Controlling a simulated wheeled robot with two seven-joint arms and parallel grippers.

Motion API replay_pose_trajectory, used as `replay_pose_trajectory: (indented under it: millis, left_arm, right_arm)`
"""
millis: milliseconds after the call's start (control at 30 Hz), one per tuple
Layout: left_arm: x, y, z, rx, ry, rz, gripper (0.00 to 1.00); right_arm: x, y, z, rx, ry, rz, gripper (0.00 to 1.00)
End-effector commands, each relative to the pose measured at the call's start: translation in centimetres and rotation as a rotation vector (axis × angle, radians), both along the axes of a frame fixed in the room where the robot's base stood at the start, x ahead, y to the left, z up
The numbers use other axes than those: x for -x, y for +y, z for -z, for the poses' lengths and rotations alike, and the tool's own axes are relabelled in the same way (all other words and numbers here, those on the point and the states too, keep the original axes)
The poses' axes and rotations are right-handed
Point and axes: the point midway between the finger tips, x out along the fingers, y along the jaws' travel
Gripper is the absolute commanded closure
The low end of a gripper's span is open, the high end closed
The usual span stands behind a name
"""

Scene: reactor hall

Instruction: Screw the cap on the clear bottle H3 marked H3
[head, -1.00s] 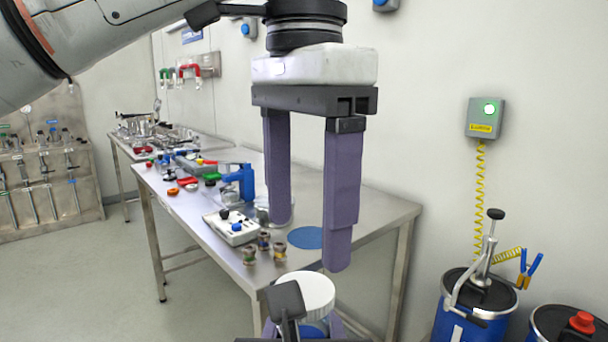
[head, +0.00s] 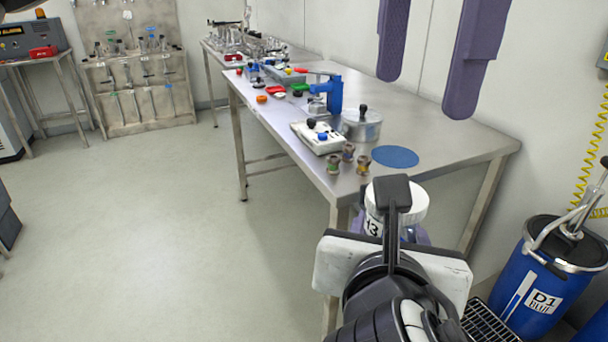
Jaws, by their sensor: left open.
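A wide white cap (head: 412,207) sits on top of a bottle (head: 371,229) at the lower middle of the head view. The bottle's label shows only partly and reads like "13", so its first mark is likely hidden. My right gripper (head: 395,236) has its purple fingers on both sides of the bottle and holds it upright in front of the table corner. My own gripper body and a dark bar hide most of the bottle. Whether the cap is tight cannot be told. My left gripper (head: 424,97) is open and empty, above and behind the cap, pointing down.
The floor at left is clear.

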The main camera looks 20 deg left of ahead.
Motion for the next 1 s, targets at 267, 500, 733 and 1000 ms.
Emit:
replay_pose_trajectory:
  millis: [267, 500, 733, 1000]
  left_arm:
    - [-2.0, -0.9, 2.9, 0.052, 0.009, 0.006, 0.28]
    - [-7.6, -4.3, 11.6, 0.256, 0.0, -0.002, 0.28]
    - [-12.1, -7.3, 19.4, 0.499, -0.045, -0.066, 0.28]
    - [-16.1, -8.6, 27.2, 0.76, -0.131, -0.196, 0.28]
  right_arm:
    - [0.0, 0.0, -0.1, -0.001, -0.003, -0.001, 1.0]
    - [0.0, 0.0, -0.1, -0.001, -0.003, -0.001, 1.0]
    - [0.0, 0.0, -0.1, -0.001, -0.003, -0.001, 1.0]
    - [0.0, 0.0, -0.1, -0.001, -0.003, -0.001, 1.0]
